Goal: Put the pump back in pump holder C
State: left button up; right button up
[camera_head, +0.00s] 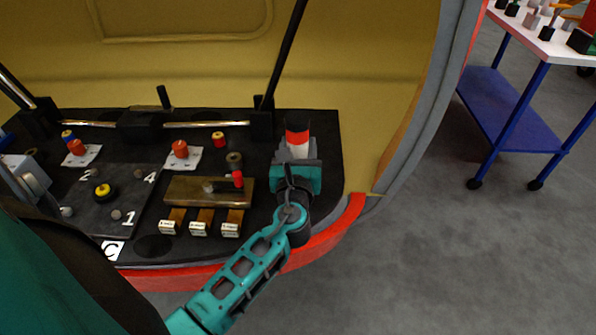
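The pump appears to be the upright red, white and black cylinder (297,137) at the back right of the black panel. My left gripper (297,160), on the teal arm that crosses from lower left, is right at its lower white part. My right gripper is not in view.
The black panel (325,170) carries a brass block (195,190), red knobs, a yellow-topped knob (103,192) and three labelled blocks. Metal rods run along its back. The red rim (325,240) edges the nosecone. A blue-legged cart (510,110) stands right, with open floor before it.

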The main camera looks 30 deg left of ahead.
pick_arm(q)
notch_tip(320, 180, down, 4)
jog(key=shift+f+b, duration=0.15)
jog(key=shift+b, duration=0.95)
jog(key=shift+f, duration=0.2)
jog(key=o, duration=1.2)
